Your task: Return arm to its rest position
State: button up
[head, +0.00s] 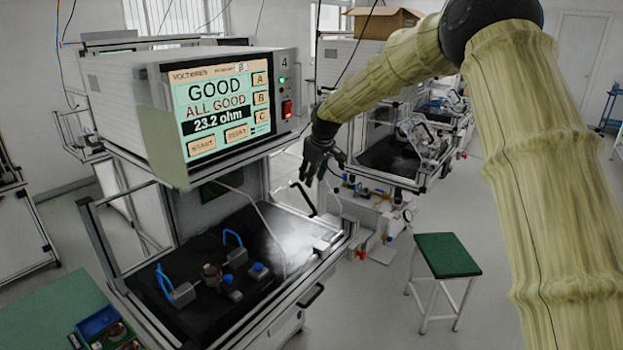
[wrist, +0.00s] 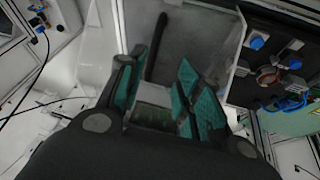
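My arm (head: 545,190), in a pale yellow cover, reaches from the right side of the head view to the middle. My gripper (head: 322,172) hangs in the air near the right front of the test bench (head: 255,240). In the wrist view its teal-padded fingers (wrist: 160,98) stand apart with nothing held between them. A copper-coloured stator (head: 212,273) sits on the bench's black surface, left of my gripper; it also shows in the wrist view (wrist: 268,75). The tester (head: 222,105) reads GOOD, ALL GOOD, 23.2 ohm.
The bench has a clear cover frame and a black handle (head: 311,296). Blue-knobbed clamps (head: 258,270) stand around the stator. A green-topped stool (head: 447,255) is at the right. A blue bin (head: 98,322) lies at the lower left. Another bench (head: 395,155) stands behind.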

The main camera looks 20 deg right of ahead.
jog(key=s+a+f+m+g, duration=0.1)
jog(key=s+a+f, duration=0.1)
jog(key=s+f, duration=0.8)
jog(key=s+a+f+m+g, duration=0.1)
jog(key=s+a+f, duration=0.3)
jog(key=f, duration=1)
jog(key=s+a+f, duration=0.1)
jog(key=s+f, duration=0.8)
jog(key=f, duration=0.3)
jog(key=s+f+m+g, duration=0.1)
jog(key=s+f, duration=0.4)
jog(key=s, duration=0.4)
jog(key=s+f+m+g, duration=0.1)
jog(key=s+f, duration=0.3)
jog(key=s, duration=0.4)
jog(key=s+d+f+m+g, duration=0.1)
jog(key=s+d+f+m, duration=0.1)
jog(key=s, duration=2.4)
jog(key=shift+h, duration=0.4)
jog(key=f+b, duration=0.3)
jog(key=w+f+b, duration=0.1)
jog(key=f+b, duration=0.1)
jog(key=shift+a+f, duration=0.1)
jog(key=shift+a, duration=0.1)
